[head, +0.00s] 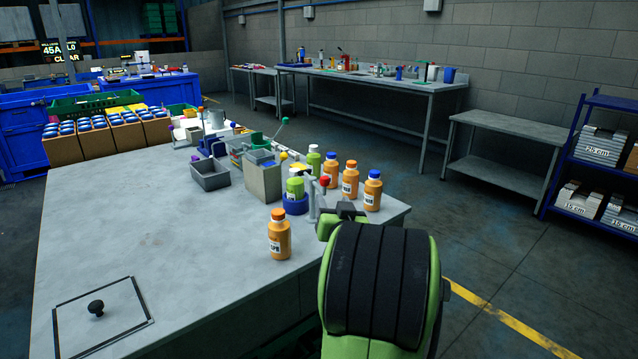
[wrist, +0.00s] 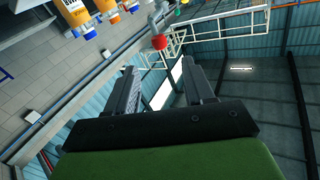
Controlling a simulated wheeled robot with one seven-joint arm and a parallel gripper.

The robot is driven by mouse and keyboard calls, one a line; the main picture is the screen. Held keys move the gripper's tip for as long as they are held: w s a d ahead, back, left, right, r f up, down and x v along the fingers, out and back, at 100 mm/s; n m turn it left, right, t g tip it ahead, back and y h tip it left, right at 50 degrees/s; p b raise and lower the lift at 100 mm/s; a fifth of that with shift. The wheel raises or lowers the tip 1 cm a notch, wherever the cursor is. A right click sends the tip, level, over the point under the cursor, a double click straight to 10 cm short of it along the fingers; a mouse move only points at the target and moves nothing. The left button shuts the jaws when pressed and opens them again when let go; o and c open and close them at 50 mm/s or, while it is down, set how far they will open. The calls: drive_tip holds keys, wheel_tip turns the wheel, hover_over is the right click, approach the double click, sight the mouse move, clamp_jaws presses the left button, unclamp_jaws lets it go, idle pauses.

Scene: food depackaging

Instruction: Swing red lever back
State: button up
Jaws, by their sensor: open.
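The red lever shows as a red knob (head: 324,181) on a grey metal fixture at the right end of the workbench in the head view. In the wrist view the red knob (wrist: 159,42) sits on a short grey stem, just beyond my fingertips. My gripper (wrist: 160,75) is open, with nothing between its two dark fingers. The knob appears ahead of the gap and apart from both fingers. In the head view my green and black arm stands in front of the bench corner and hides much of the gripper.
Several orange bottles (head: 350,178) stand close around the fixture, and one orange bottle (head: 279,234) stands nearer the front. A bottle with a green label sits in a blue round holder (head: 295,205) beside the fixture. The left part of the workbench (head: 150,240) is mostly clear.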

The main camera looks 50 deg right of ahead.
sight(326, 184)
drive_tip(key=p+x, duration=0.1)
drive_tip(key=x, duration=1.1)
drive_tip(key=shift+d, duration=0.1)
clamp_jaws()
